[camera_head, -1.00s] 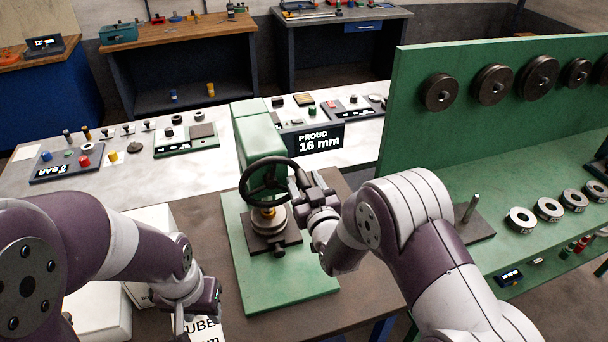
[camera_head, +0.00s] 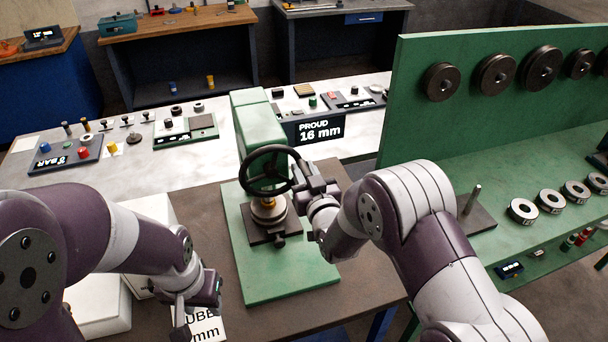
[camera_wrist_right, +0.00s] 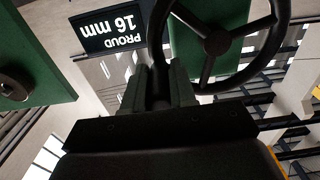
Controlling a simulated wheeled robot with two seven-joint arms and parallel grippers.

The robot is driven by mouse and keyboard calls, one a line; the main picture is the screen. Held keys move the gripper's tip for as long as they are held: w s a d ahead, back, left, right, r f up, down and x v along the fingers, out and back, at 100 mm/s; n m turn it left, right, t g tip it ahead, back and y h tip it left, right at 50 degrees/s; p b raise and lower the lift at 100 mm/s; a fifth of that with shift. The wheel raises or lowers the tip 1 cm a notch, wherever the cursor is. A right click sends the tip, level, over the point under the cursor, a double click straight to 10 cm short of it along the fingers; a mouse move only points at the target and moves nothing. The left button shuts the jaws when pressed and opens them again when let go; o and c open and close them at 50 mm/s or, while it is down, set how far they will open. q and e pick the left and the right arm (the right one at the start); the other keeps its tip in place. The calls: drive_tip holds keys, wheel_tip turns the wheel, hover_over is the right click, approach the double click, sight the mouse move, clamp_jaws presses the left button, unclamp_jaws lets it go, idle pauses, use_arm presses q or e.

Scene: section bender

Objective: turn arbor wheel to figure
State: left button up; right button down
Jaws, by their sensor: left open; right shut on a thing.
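The black arbor wheel (camera_head: 266,152) is on the front of the green arbor press (camera_head: 252,122). My right gripper (camera_head: 298,178) is shut on the right side of the wheel's rim; the right wrist view shows its fingers (camera_wrist_right: 160,88) around the rim of the wheel (camera_wrist_right: 208,42). A display (camera_head: 318,130) beside the press reads "PROUD 16 mm"; it is upside down in the right wrist view (camera_wrist_right: 112,24). Below the wheel, a brass-coloured piece and a pale ring (camera_head: 268,208) sit on the press's dark plate. My left gripper (camera_head: 182,322) is open and empty at the lower left, above a printed card.
A green rack (camera_head: 480,130) with dark wheels and pale rings stands on the right, with an upright pin (camera_head: 472,198) near its front. A white box (camera_head: 100,303) and the card (camera_head: 208,326) lie near my left arm. A pale bench (camera_head: 60,200) with small parts runs behind.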

drive_tip(key=shift+f+m+b, duration=0.95)
drive_tip(key=shift+m+b, duration=0.55)
drive_tip(key=shift+b, duration=0.75)
drive_tip(key=shift+f+m+b, duration=0.95)
drive_tip(key=shift+m+b, duration=0.55)
drive_tip(key=shift+b, duration=0.75)
drive_tip(key=c, duration=0.9)
unclamp_jaws()
drive_tip(key=shift+s+r, duration=0.1)
drive_tip(key=b+v, duration=0.3)
drive_tip(key=v, duration=0.9)
drive_tip(key=shift+s+d, duration=0.1)
drive_tip(key=shift+s, duration=0.25)
